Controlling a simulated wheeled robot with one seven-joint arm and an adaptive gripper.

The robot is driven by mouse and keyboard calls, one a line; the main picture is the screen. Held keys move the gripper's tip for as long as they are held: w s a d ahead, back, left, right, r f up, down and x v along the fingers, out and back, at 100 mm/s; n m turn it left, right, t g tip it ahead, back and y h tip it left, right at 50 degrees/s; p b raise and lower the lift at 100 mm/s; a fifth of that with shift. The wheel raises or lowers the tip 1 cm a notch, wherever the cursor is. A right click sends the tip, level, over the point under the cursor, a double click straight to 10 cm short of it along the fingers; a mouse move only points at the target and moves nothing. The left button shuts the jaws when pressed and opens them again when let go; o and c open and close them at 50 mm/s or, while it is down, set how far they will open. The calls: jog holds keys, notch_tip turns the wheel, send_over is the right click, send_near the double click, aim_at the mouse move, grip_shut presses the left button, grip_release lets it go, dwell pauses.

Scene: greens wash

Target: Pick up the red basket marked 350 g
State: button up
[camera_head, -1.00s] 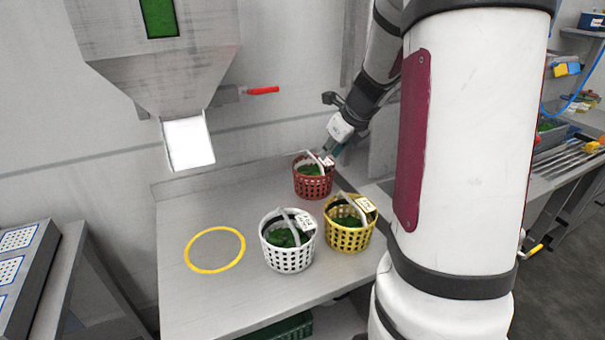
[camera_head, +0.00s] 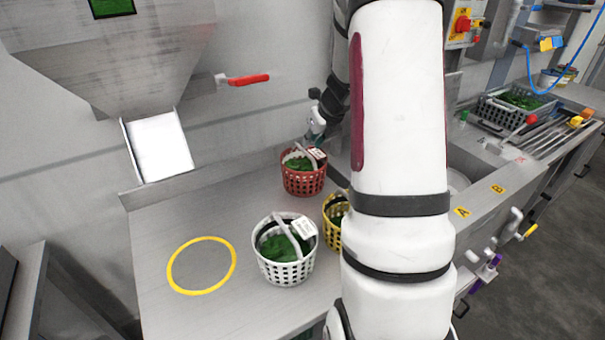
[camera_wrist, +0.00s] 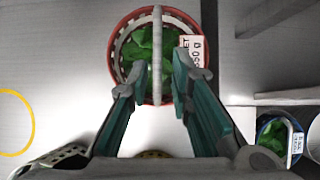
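The red basket (camera_head: 303,182) stands upright on the steel table behind the white basket, with greens inside and a grey handle across its top. In the wrist view the red basket (camera_wrist: 118,72) is at top centre. Its white tag (camera_wrist: 193,46) is partly covered by a finger; "50 g" shows at its end, the first digit unclear. My gripper (camera_head: 314,138) is just above the basket's handle side. In the wrist view my gripper (camera_wrist: 161,70) is open, its two teal fingers on either side of the handle in the picture, apart from it; their height against it is unclear.
The white basket (camera_head: 284,272) stands in front, and the yellow basket (camera_head: 332,232) is partly hidden by my arm. A yellow ring (camera_head: 176,284) marks clear table at left. A hopper chute (camera_head: 160,147) with a red-handled lever (camera_head: 249,80) overhangs the back. A sink lies right.

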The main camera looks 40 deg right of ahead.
aim_at(304, 150)
jog(key=x, duration=0.7)
jog(key=shift+w+a+f+b, duration=0.15)
jog(key=shift+w+f+b, duration=0.1)
jog(key=shift+w+b, duration=0.1)
grip_shut()
jog(key=shift+r, duration=0.1)
